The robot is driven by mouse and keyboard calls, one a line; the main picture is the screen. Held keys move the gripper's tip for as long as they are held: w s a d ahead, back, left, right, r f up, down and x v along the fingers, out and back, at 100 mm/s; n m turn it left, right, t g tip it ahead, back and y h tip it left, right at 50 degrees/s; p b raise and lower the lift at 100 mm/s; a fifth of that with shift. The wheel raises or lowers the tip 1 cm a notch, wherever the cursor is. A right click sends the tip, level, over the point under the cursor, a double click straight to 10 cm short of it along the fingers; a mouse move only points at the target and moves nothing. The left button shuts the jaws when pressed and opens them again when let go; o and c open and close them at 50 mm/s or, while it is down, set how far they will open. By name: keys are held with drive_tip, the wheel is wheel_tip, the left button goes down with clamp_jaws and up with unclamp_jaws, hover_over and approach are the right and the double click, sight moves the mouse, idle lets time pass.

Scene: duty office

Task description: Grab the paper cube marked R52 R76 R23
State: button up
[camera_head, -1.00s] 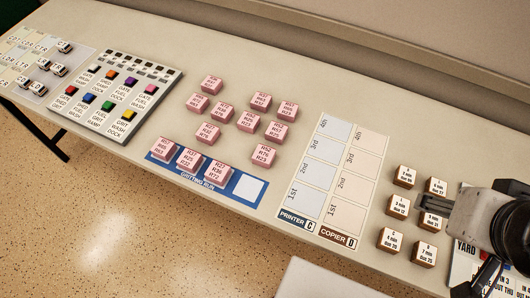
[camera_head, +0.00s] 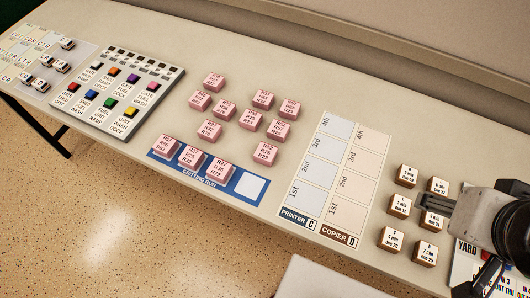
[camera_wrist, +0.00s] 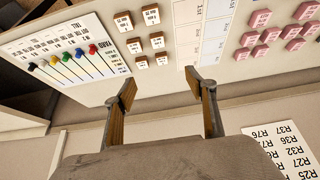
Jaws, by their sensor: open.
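Several pink paper cubes lie on the long table in the head view. Pink cubes also show at the upper right of the wrist view, too small to read. My gripper (camera_head: 428,203) is at the right of the head view, over the brown-sided cubes and well right of the pink ones. In the wrist view my gripper (camera_wrist: 158,82) has its two fingers wide apart with nothing between them.
A blue gritting run strip (camera_head: 251,187) holds three pink cubes and a bare white square. The printer and copier chart (camera_head: 327,180) lies between the pink cubes and the brown-sided cubes (camera_head: 398,205). A button panel (camera_head: 128,82) is at left. A code sheet (camera_wrist: 287,150) shows in the wrist view.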

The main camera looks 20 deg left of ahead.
drive_tip(key=shift+w+a, duration=0.1)
